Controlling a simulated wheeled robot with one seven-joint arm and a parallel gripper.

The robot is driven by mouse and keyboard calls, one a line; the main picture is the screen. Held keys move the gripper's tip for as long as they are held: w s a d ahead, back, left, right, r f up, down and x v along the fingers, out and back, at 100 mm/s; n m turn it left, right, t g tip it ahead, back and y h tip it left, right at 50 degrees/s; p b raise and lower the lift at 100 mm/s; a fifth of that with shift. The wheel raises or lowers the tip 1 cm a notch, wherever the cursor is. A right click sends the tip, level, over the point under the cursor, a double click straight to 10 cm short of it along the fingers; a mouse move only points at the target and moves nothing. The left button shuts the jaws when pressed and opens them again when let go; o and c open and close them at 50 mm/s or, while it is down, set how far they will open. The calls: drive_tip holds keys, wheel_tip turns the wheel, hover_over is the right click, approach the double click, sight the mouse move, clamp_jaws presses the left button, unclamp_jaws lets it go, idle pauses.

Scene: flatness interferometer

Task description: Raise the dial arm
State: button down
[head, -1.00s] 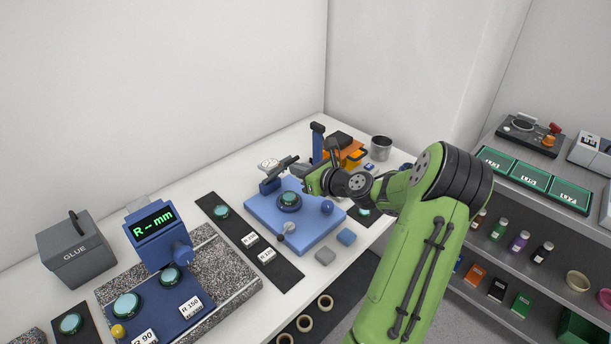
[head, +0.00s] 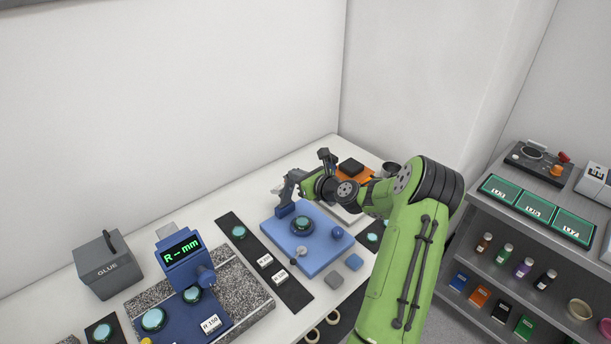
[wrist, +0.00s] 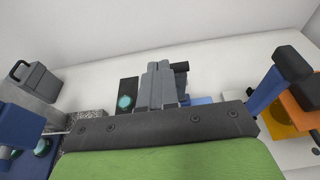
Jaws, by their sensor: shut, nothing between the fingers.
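The blue plate (head: 327,256) lies on the bench with a teal lens in a dark mount (head: 302,224) on it. A blue hinge block (head: 285,210) stands at the plate's back left edge. My gripper (head: 288,190) is just above this block, shut and empty, pointing left. Grey and pale parts overlap there, so the dial arm and its angle cannot be made out clearly. In the wrist view, my closed grey fingers (wrist: 160,72) stand beside a dark part (wrist: 181,70), perhaps the dial arm. Whether they touch cannot be told.
A blue post with a dark head (head: 325,156) and an orange unit (head: 352,172) stand behind my wrist.

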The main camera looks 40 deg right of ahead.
drive_tip(key=shift+w+a+r+p, duration=0.1)
drive_tip(key=shift+w+r+p, duration=0.25)
drive_tip(key=shift+w, duration=0.3)
drive_tip(key=shift+w+d+r+p, duration=0.1)
drive_tip(key=shift+w+r+p, duration=0.05)
drive_tip(key=shift+w+p, duration=0.45)
drive_tip(key=shift+w+a+r+p, duration=0.1)
drive_tip(key=shift+w+r+p, duration=0.2)
drive_tip(key=shift+w, duration=0.45)
drive_tip(key=shift+s, duration=0.1)
